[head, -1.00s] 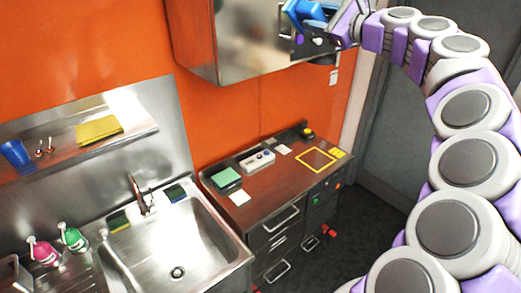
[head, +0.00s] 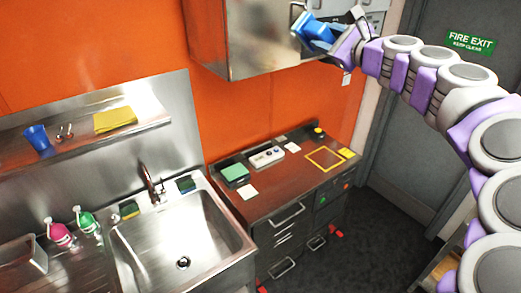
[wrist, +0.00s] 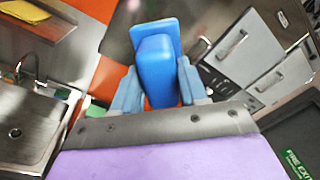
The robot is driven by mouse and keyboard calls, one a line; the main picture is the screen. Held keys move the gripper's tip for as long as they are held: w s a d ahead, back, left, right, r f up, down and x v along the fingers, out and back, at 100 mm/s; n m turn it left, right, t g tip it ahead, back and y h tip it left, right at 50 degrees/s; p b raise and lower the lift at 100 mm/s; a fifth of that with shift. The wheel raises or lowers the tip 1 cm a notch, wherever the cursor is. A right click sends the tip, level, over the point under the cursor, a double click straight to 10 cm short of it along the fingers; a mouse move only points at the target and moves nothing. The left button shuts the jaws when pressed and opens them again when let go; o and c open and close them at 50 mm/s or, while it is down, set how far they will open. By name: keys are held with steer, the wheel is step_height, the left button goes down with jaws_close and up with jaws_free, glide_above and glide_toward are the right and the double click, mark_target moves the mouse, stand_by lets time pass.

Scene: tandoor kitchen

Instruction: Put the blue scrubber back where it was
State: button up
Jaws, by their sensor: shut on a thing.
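The blue scrubber (wrist: 158,70) is a bright blue block with a flat blue plate at its far end. My gripper (wrist: 155,95) is shut on it, one light-blue finger on each side. In the head view my gripper (head: 322,40) is raised at the top, in front of the steel wall cabinet, well above the counter. The scrubber (head: 309,27) shows there as a blue shape, partly mixed with the blue fingers.
Below are the sink (head: 185,240), with small pads on its back rim, and a brown counter (head: 285,185) with a green block, a white box and a yellow outlined square. A shelf (head: 75,140) holds a blue cup and yellow cloth. The wall cabinet (head: 265,45) is close to my gripper.

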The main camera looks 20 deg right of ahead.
steer(key=a+f+m+h, duration=0.2)
steer(key=a+f, duration=0.4)
steer(key=f, duration=0.4)
steer(key=w+a+f+m+h, duration=0.1)
steer(key=a+f+m+h, duration=0.1)
steer(key=a+f+h, duration=0.2)
steer(key=a+f+m+h, duration=0.2)
steer(key=a+f+h, duration=0.2)
steer(key=a+f, duration=0.6)
step_height(320, 180, down, 7)
steer(key=shift+w+r, duration=0.15)
steer(key=shift+w, duration=0.05)
stand_by(0.3)
